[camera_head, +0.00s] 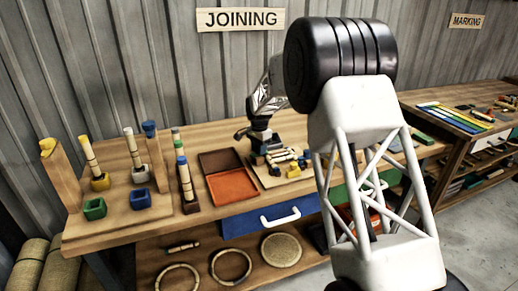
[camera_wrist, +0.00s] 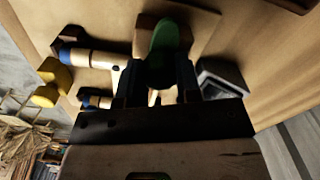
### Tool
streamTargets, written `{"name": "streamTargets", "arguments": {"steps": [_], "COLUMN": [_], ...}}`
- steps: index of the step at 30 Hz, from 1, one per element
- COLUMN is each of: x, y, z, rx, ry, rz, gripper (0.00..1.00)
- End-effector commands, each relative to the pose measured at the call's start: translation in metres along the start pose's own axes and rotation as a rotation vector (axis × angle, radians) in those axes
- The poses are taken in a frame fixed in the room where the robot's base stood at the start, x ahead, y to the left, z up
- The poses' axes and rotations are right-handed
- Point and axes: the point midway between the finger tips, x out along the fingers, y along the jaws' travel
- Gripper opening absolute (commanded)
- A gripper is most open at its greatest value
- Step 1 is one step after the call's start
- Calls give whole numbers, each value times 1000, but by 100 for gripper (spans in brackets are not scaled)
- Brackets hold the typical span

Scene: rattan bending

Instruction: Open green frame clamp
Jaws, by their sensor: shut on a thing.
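In the wrist view, the green clamp part (camera_wrist: 166,38) shows as a rounded green piece on a brown wooden block. My gripper (camera_wrist: 158,78) has its two dark fingers on either side of the lower part of this green piece, shut on it. In the head view, my gripper (camera_head: 262,138) reaches down over the small wooden frame board (camera_head: 270,179) on the bench. The green clamp cannot be made out there, and my arm covers part of the area.
Beside my gripper lie blue-banded wooden rods (camera_wrist: 88,57), a yellow piece (camera_wrist: 52,82) and a grey-topped block (camera_wrist: 222,74). An orange tray (camera_head: 232,187) sits left of the board. Wooden posts and coloured cups (camera_head: 95,209) stand at the bench's left.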

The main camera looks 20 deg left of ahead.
Motion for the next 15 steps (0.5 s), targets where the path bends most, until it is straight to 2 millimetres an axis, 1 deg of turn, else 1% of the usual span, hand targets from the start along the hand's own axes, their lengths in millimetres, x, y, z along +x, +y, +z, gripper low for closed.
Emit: {"name": "streamTargets", "arguments": {"steps": [8,15], "x": [-1,-1], "y": [0,0], "z": [0,0], "rx": [-93,-262], "ry": [0,1], "rz": [-1,-1], "gripper": [8,8]}}
